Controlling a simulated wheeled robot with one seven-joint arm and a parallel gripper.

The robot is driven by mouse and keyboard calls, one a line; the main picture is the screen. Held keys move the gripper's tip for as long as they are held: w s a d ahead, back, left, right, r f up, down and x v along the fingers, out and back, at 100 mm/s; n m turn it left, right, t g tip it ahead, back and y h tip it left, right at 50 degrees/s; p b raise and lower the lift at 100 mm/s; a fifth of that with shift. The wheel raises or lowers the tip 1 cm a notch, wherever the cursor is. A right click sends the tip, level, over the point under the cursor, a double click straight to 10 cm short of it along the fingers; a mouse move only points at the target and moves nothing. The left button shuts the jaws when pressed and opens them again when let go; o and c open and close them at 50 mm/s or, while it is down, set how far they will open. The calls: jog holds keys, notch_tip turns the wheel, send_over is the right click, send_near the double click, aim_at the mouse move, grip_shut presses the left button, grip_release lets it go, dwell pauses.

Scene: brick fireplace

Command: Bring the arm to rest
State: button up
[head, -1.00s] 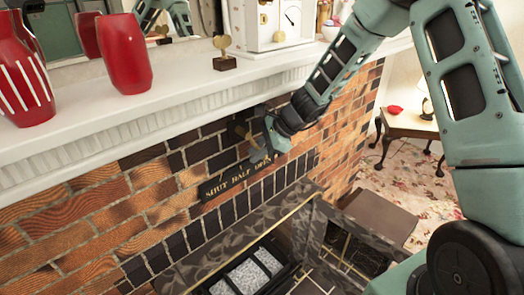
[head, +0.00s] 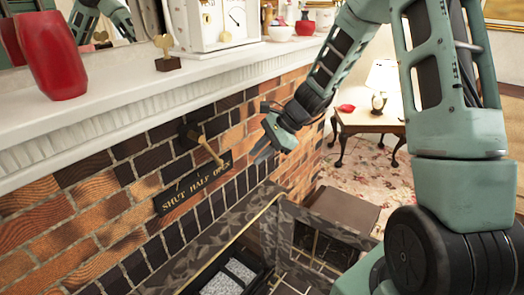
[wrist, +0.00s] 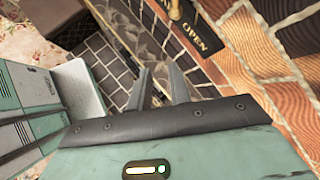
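My gripper (head: 263,153) hangs in front of the brick wall, to the right of a brass-handled damper lever (head: 208,149) and apart from it in the head view. In the wrist view its two fingers (wrist: 158,88) stand apart with nothing between them, so it is open and empty. The lever's handle slants down and right towards the word OPEN on the dark sign (head: 193,187), which reads SHUT HALF OPEN. Part of the sign (wrist: 192,38) and the brass handle tip (wrist: 175,10) also show at the top of the wrist view.
The white mantel (head: 130,112) runs above, with a red vase (head: 50,55), a small wooden trophy (head: 166,55) and a white clock (head: 215,22) on it. The stone fireplace surround is below. A side table (head: 365,122) with a lamp stands beyond on a flowered rug.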

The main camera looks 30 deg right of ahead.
jog(key=shift+w+a, duration=0.1)
jog(key=s+a+r+n+g+h, duration=0.1)
jog(key=s+a+r+n+g, duration=0.1)
jog(key=s+a+n, duration=0.5)
jog(key=s+a+r+n+g, duration=0.2)
jog(key=s+a+n, duration=0.15)
jog(key=a, duration=0.65)
jog(key=s+a+n+h, duration=0.2)
jog(key=s+a+n, duration=0.1)
jog(key=s+n, duration=0.5)
jog(key=s+a+r+n+h, duration=0.1)
jog(key=s+a+n+h, duration=0.2)
jog(key=s+n, duration=0.5)
jog(key=s, duration=0.2)
jog(key=shift+s+a+r, duration=0.25)
jog(key=shift+s, duration=0.1)
